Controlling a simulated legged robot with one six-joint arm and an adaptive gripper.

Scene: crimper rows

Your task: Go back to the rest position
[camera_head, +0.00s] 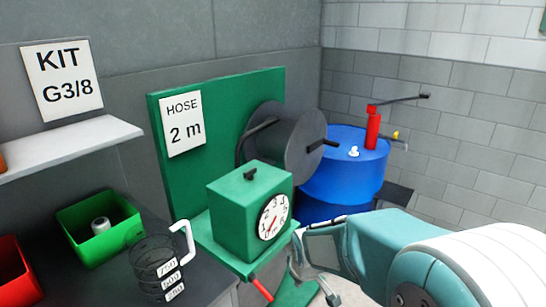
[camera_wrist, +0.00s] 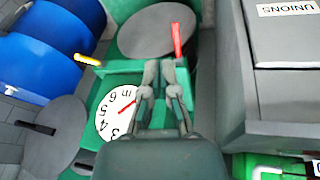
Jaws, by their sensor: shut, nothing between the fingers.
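My gripper (camera_head: 330,293) shows at the lower middle of the head view, at the end of my arm reaching in from the right. It is just in front and to the right of the green box with a dial (camera_head: 248,207). In the wrist view my gripper (camera_wrist: 159,72) has its fingertips close together, with nothing seen between them. The fingers overlap the white dial (camera_wrist: 117,112) in that view; whether they touch the box I cannot tell. A red lever (camera_wrist: 177,41) shows just beyond the tips.
A black hose reel (camera_head: 291,138) stands against a green panel (camera_head: 220,100). A blue drum (camera_head: 342,170) with a red pump (camera_head: 373,130) is behind. A grey cabinet (camera_wrist: 285,100) is at right in the wrist view.

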